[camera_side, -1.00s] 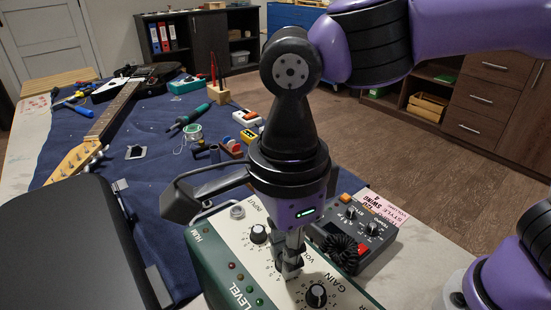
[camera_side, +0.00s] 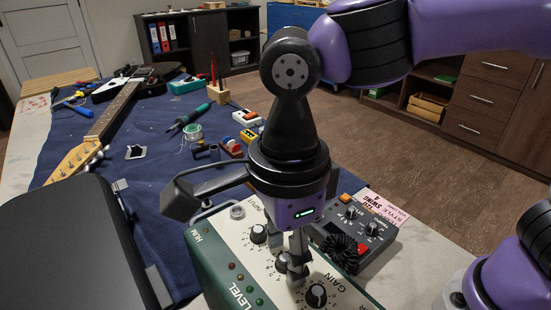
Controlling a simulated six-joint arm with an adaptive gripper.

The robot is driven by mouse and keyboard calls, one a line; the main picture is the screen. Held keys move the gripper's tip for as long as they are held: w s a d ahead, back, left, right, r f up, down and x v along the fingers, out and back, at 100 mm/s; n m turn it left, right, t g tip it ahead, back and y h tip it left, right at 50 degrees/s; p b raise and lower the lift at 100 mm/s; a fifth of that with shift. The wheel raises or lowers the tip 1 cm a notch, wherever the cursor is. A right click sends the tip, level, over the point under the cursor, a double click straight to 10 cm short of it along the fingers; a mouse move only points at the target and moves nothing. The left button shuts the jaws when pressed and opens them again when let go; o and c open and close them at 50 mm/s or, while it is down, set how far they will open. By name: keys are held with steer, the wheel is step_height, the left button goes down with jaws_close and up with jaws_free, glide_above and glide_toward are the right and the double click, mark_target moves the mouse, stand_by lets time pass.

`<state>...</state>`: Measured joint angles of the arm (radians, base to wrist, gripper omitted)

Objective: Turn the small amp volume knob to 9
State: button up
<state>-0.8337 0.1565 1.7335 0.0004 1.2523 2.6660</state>
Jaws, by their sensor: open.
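The small amp (camera_side: 232,258) is a green box with a cream control panel at the bottom middle. Its volume knob (camera_side: 282,261) is the black middle knob, partly hidden by a finger. My gripper (camera_side: 289,268) points down at the panel, its jaws open around or close beside the volume knob; I cannot tell whether a finger touches it. The knob's pointer and most of the VOLUME label are hidden. The gain knob (camera_side: 316,295) is to the lower right and another black knob (camera_side: 258,233) to the upper left, by the INPUT label.
A grey pedal box (camera_side: 358,235) with knobs stands just right of the amp. A large black case-like object (camera_side: 65,255) fills the lower left. An electric guitar (camera_side: 115,108) and several tools lie on the blue mat behind.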

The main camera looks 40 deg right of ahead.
mark_target(285, 257)
step_height(285, 257, up, 12)
stand_by(0.4)
steer(key=d+f+n+t, duration=0.2)
steer(key=d+f+n, duration=0.3)
steer(key=d+n, duration=0.5)
steer(key=d+f+n+t, duration=0.3)
steer(key=d+f+n, duration=0.2)
steer(key=d+n, duration=0.6)
steer(key=shift+d+t, duration=0.3)
steer(key=shift+d, duration=0.5)
steer(key=shift+s, duration=0.1)
